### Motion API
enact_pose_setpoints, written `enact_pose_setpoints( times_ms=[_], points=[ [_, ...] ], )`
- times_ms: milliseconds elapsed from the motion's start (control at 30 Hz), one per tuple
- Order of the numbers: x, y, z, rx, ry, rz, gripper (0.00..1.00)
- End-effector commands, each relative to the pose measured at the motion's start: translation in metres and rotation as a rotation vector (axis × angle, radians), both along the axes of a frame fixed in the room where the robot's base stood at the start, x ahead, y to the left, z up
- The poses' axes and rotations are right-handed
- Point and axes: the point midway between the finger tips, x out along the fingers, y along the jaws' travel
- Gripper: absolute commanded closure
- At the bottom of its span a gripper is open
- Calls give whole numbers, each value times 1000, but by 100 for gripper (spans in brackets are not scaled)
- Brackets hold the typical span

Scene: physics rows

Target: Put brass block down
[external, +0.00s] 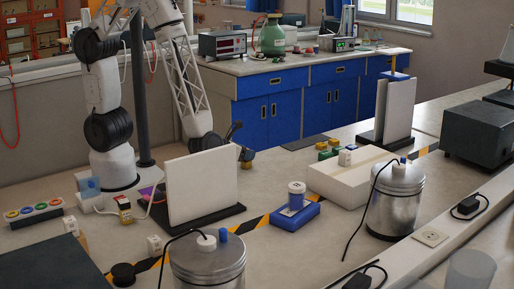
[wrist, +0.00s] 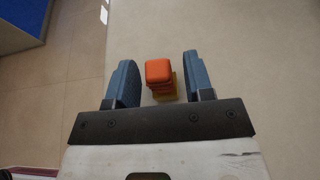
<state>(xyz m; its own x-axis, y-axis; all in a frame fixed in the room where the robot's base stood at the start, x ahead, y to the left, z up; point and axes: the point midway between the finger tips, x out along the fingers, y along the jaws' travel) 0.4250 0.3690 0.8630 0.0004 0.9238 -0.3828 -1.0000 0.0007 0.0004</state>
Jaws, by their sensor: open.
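My gripper (wrist: 159,62) is open, with its two blue fingers apart. Between them in the wrist view is an orange block (wrist: 158,70), with a gap on each side. A yellowish block (wrist: 164,97), which looks like the brass one, shows partly from under the orange block; most of it is hidden. In the external view my gripper (external: 240,138) is behind the upright white panel, which hides part of it. A small brownish-yellow block (external: 246,155) shows just below it at the panel's right edge. I cannot tell whether any finger touches a block.
The white panel (external: 203,185) stands on a dark base close in front of my gripper. In the wrist view, the table's edge and floor lie left.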

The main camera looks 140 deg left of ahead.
Motion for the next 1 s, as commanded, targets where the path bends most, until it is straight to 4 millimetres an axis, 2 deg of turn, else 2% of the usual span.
enact_pose_setpoints(
  times_ms=[1000],
  points=[
    [0,-92,38,1,-2,-1,52]
  ],
)
